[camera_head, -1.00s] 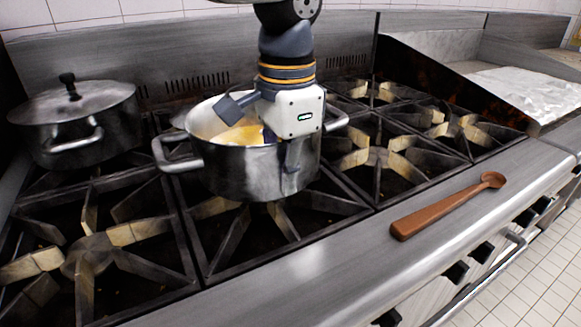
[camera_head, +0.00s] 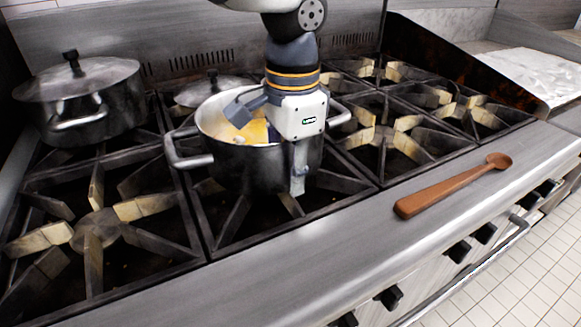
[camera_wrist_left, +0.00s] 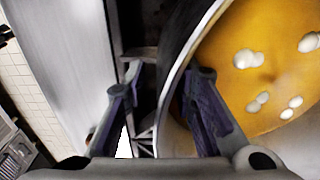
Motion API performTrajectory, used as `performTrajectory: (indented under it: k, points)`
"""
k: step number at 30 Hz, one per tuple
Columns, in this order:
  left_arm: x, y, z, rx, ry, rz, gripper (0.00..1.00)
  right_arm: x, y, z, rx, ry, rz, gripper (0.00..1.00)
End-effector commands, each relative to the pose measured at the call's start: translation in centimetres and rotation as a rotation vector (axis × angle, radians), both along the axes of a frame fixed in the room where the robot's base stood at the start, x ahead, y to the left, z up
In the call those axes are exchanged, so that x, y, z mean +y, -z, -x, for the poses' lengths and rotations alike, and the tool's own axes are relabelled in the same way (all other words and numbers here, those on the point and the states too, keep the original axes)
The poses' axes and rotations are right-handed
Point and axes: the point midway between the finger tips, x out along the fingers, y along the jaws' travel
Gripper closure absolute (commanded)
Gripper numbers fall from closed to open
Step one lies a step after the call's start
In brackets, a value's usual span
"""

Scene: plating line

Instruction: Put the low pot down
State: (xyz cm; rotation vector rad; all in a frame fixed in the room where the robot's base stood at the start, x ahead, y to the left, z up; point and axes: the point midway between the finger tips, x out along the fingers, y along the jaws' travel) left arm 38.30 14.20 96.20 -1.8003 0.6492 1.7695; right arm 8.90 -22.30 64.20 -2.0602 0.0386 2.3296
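The low pot (camera_head: 232,168) is a steel pot with side handles and orange liquid with white pieces inside. It stands on the front middle burner grate, upright as far as I can see. My left gripper (camera_head: 290,155) comes down over its right rim, one finger outside the wall and the other inside, mostly hidden in the head view. In the left wrist view the fingers (camera_wrist_left: 162,75) straddle the pot wall (camera_wrist_left: 176,85). A gap shows between the outer finger and the wall, so the gripper looks open. My right gripper is out of view.
A lidded pot (camera_head: 95,115) stands on the back left burner. A small lid (camera_head: 213,90) shows behind the low pot. A wooden spoon (camera_head: 450,188) lies on the steel front ledge (camera_head: 330,240). The burners on the right and at front left (camera_head: 97,230) are empty.

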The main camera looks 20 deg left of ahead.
Motion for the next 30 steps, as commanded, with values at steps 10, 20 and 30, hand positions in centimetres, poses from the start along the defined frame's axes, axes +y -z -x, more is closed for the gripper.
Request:
performTrajectory:
  k: [10,20,30]
  points:
    - [-0.2,-7.1,0.1,-0.006,-0.002,0.001,0.75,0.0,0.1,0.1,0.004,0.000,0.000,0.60]
    - [-0.4,-12.1,0.3,0.001,0.000,0.001,0.75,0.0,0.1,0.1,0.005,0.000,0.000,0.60]
    - [-0.3,-12.2,0.3,0.001,0.000,0.000,0.75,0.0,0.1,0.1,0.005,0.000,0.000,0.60]
